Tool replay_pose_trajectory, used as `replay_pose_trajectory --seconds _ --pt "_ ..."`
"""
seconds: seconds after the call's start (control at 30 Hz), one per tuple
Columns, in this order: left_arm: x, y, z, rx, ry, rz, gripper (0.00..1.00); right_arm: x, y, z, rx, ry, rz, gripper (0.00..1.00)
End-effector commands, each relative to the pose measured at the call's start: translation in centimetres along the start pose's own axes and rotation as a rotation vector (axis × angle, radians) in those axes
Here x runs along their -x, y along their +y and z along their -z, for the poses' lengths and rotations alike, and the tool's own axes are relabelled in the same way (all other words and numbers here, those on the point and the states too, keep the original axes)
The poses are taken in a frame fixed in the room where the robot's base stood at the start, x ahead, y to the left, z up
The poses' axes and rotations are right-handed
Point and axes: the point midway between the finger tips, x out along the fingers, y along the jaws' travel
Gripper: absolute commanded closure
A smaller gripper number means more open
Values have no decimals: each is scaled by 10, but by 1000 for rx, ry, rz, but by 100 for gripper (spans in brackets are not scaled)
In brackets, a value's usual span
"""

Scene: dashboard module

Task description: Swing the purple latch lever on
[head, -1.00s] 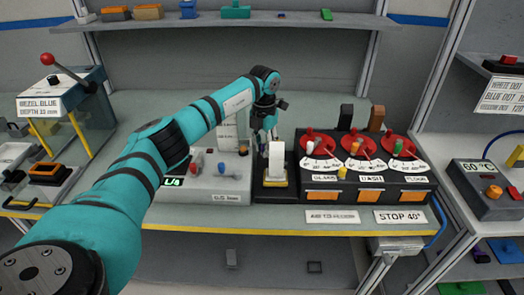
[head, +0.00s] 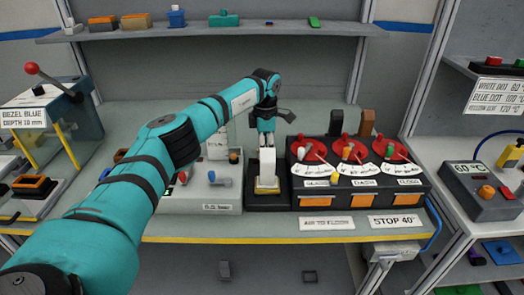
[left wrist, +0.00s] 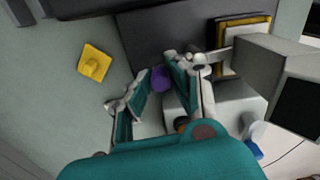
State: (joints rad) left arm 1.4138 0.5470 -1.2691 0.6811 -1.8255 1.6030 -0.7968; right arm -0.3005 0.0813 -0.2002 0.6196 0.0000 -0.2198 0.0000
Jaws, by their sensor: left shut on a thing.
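The purple latch lever (left wrist: 160,78) shows as a small purple round end in the left wrist view. It sits between the fingertips of my left gripper (left wrist: 158,82), which is shut on it. In the head view my left gripper (head: 266,138) points down just behind the top of an upright white block (head: 267,166). That block stands on a black base (head: 268,201) with a yellow plate. The purple lever is hidden in the head view. My right gripper is in neither view.
A panel with red dials (head: 352,150) stands close to the right of the black base. A grey control box (head: 222,196) with a blue lever is close on the left. A yellow piece (left wrist: 95,62) lies on the grey surface in the left wrist view.

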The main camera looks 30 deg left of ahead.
Motion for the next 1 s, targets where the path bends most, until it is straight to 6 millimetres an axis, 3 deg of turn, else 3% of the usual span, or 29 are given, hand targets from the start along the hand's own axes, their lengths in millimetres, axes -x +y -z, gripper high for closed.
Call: replay_pose_trajectory --seconds 0.3,0.83,0.87,1.0 --pt "2 1 -6 -111 -4 -4 100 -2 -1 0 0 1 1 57" --pt "2 0 -7 -131 -4 -4 100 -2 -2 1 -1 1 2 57" --pt "2 0 -7 -131 -4 -4 78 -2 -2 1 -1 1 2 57" --pt "2 0 -6 -130 -3 -2 60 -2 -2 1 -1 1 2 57"
